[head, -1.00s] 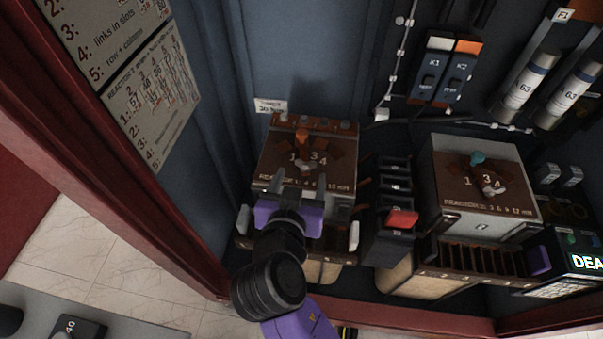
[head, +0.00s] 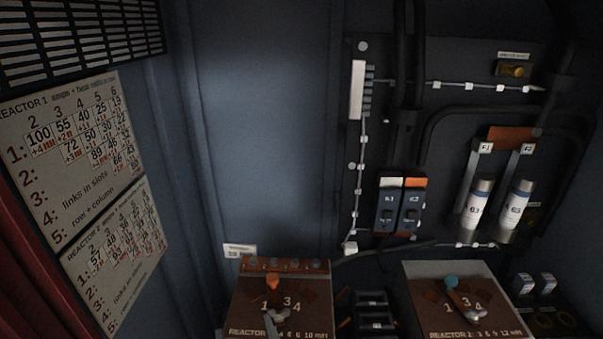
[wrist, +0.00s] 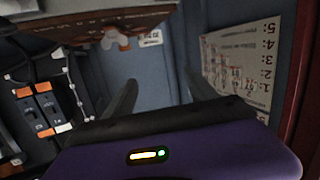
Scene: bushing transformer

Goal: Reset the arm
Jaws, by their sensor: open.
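My gripper (wrist: 163,95) shows in the wrist view with its two dark fingers apart and nothing between them. Its purple body fills the bottom of that view. That box has a brown top with an orange-tipped selector (head: 273,281). In the wrist view the box's brown panel (wrist: 85,32) and a pale knob (wrist: 116,40) are above the fingers. I cannot tell how far the fingers are from the knob.
A second reactor box (head: 440,318) with a teal-tipped selector stands at the right, with dark slots (head: 371,299) between the boxes. Switches K1 and K2 (head: 401,205) and two fuses (head: 478,203) are on the back panel. Printed tables (head: 75,150) hang on the left wall.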

